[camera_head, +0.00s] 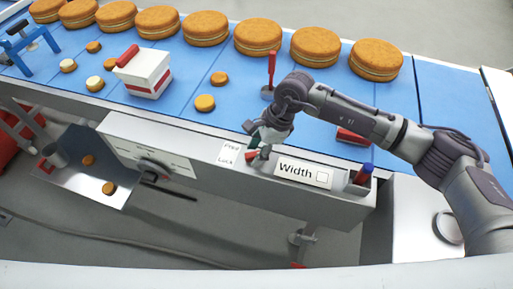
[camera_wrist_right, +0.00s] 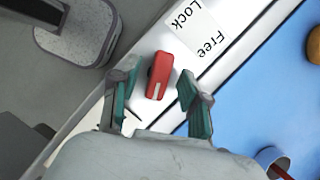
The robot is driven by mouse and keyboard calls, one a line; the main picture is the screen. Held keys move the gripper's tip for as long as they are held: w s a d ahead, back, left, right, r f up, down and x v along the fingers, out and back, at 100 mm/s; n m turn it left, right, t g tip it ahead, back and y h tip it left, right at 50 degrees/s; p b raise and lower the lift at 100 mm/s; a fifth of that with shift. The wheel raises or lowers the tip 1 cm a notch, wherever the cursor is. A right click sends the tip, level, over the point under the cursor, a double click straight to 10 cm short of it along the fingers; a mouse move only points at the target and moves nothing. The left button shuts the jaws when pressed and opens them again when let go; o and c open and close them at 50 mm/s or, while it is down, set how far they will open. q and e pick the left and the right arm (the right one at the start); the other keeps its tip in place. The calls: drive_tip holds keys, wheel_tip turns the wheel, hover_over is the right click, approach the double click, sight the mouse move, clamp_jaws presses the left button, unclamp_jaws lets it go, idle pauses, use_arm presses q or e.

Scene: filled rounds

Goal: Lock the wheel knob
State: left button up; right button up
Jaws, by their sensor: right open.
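A red lever-like knob (camera_wrist_right: 159,76) with a white line at one end sits on the pale panel in the right wrist view. It lies beside a white label (camera_wrist_right: 196,32) reading Lock and Free. In the head view the label (camera_head: 229,153) is just left of my right gripper (camera_head: 257,151), and the red knob (camera_head: 252,156) is mostly hidden by the fingers. My right gripper (camera_wrist_right: 157,79) is open, one finger on each side of the knob in the picture. I see no clear contact. My left gripper is not in view.
A dial (camera_head: 153,168) is on the panel's left part, with a dark handle below. A blue conveyor (camera_head: 230,110) carries large round biscuits (camera_head: 258,37) and a red-and-white box (camera_head: 145,72).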

clamp_jaws()
drive_tip(key=shift+f, duration=0.1)
idle(0.3)
drive_tip(key=shift+f+m+t+b, duration=0.1)
drive_tip(key=shift+m+t+b, duration=0.4)
drive_tip(key=shift+m+b, duration=0.7)
drive_tip(key=shift+s+m+t+b, duration=0.1)
drive_tip(key=shift+m+t+b, duration=0.5)
drive_tip(key=shift+m+b, duration=0.95)
drive_tip(key=shift+r+m, duration=0.2)
drive_tip(key=shift+m, duration=0.05)
